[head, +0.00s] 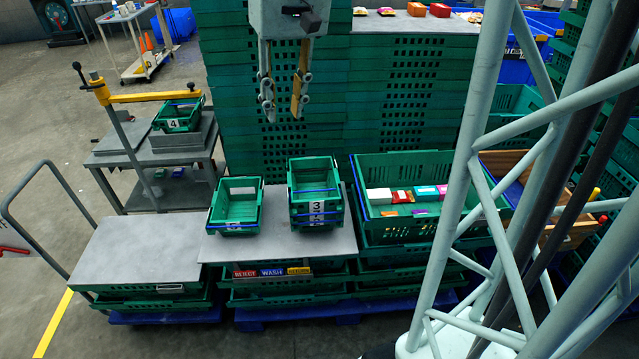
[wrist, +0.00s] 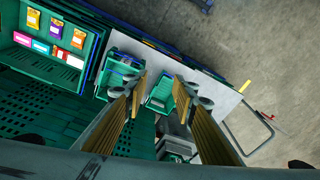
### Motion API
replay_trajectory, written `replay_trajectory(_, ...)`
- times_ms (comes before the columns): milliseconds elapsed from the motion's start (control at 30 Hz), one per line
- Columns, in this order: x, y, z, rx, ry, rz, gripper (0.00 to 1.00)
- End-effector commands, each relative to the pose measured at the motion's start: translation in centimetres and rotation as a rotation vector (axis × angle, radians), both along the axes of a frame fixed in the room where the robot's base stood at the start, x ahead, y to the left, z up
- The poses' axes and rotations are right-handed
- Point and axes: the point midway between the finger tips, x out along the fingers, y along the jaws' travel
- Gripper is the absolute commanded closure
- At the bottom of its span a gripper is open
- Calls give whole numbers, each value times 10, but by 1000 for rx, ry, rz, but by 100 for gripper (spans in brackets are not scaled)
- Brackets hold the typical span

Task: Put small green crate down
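My gripper (head: 283,112) hangs high in front of the tall green crate stack, its two fingers apart with nothing between them. In the wrist view my gripper (wrist: 160,82) is also open and empty. A single small green crate (head: 236,207) with a blue handle sits on the grey board, below and left of the gripper. Beside it on the right stands a stack of small green crates (head: 315,190) with number labels. Another small green crate (head: 178,116), marked 4, sits on a grey device on the left cart. The wrist view shows the single crate (wrist: 161,92) and the stack (wrist: 122,74).
A large green crate (head: 430,226) at right holds several coloured packages. An empty grey board (head: 140,250) lies at left, beside a yellow-handled post (head: 150,97). REJECT and WASH labels (head: 272,272) are on the front. My lattice column blocks part of the right side.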

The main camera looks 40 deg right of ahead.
Motion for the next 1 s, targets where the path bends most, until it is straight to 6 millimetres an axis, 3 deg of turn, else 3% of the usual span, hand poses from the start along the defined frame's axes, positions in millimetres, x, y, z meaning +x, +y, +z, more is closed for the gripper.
replay_trajectory(133, -25, 20, 18, -13, -26, 22, 75)
replay_trajectory(400, -69, 49, 34, -31, -55, 56, 75)
replay_trajectory(1000, -170, 97, 47, -65, -119, 129, 75)
